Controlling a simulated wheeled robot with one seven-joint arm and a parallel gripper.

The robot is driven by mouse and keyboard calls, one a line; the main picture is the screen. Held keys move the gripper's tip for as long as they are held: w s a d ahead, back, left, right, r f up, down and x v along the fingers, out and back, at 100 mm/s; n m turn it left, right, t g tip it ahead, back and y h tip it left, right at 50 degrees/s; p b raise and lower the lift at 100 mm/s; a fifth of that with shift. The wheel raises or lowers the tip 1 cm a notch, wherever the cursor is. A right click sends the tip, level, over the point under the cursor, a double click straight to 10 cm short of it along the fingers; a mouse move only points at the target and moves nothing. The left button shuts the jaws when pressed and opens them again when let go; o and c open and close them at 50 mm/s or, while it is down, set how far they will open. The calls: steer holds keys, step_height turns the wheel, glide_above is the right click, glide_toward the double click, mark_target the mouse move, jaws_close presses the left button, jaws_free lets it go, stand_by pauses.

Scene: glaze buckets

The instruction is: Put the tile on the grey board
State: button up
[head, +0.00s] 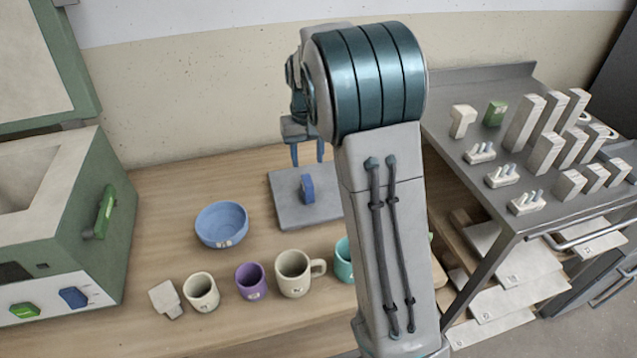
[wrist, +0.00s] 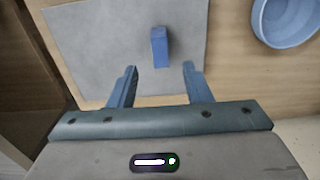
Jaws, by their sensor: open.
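The grey board (head: 285,207) lies flat on the wooden table near the wall; it also fills the upper middle of the wrist view (wrist: 85,50). A small blue block (head: 307,188), which looks like the tile, stands upright on the board. In the wrist view the block (wrist: 159,48) is just beyond the fingertips, between their lines, with nothing touching it. My gripper (head: 307,160) is open and empty above the board, fingers pointing down; its two blue fingers also show in the wrist view (wrist: 159,68). My arm hides the board's right side in the head view.
A blue bowl (head: 221,222) stands left of the board. In front are a cream cup (head: 201,293), a purple cup (head: 251,282), a cream mug (head: 294,275) and a partly hidden teal cup (head: 344,262). A green kiln-like box (head: 75,220) is left; a metal rack (head: 470,185) is right.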

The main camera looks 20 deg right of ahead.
steer(key=s+r+t, duration=0.1)
steer(key=s+r, duration=0.1)
steer(key=s, duration=1.1)
steer(key=s+r+t, duration=0.1)
steer(key=s+r, duration=0.1)
steer(key=s, duration=1.2)
steer(key=shift+a+t, duration=0.2)
steer(key=shift+t, duration=0.1)
steer(key=p+v, duration=0.2)
steer(key=shift+w+r, duration=0.15)
steer(key=shift+r, duration=0.35)
